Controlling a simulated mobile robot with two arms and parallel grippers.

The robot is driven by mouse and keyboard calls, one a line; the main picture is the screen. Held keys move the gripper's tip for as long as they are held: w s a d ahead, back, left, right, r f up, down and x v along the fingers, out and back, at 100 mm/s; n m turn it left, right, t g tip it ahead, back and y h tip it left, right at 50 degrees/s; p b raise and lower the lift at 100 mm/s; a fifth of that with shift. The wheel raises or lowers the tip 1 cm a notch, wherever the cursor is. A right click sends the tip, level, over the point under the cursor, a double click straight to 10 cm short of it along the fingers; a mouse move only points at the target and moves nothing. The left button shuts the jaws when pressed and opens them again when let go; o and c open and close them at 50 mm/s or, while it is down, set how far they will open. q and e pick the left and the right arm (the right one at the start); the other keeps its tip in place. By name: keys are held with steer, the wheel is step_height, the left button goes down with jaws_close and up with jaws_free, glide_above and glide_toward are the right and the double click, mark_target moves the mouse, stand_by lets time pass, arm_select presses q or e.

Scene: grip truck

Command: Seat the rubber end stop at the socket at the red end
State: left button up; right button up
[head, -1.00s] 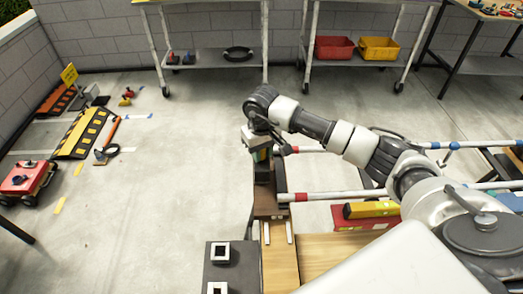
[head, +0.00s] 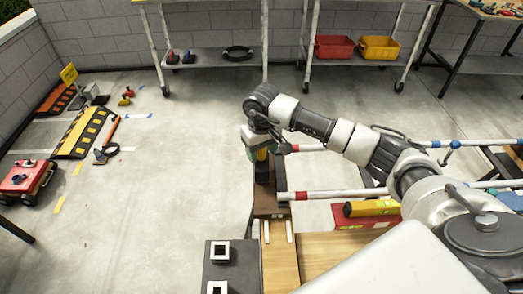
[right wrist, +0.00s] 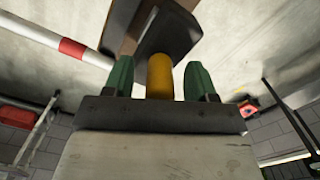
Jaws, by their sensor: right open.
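The rubber end stop looks to be the dark block (head: 264,174) with a yellow cylindrical grip (right wrist: 159,76). In the head view it stands at the far end of a narrow wooden beam (head: 270,207), beside the red-banded pipe ends. My right gripper (head: 260,152) is above it, pointing down. In the right wrist view its green fingers (right wrist: 159,80) are open, one each side of the yellow grip, with gaps on both sides. The dark block (right wrist: 170,36) shows beyond the grip. The socket is hidden, so I cannot tell how the block is seated. My left gripper is out of view.
White pipes with red bands (head: 300,196) run right from beside the beam. A yellow level (head: 372,208) lies over a red object. Two white square frames (head: 220,252) sit on a dark block at the front.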

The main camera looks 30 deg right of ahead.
step_height(320, 180, up, 11)
steer(key=shift+f+b, duration=0.2)
steer(key=shift+b, duration=0.35)
steer(key=shift+f, duration=0.1)
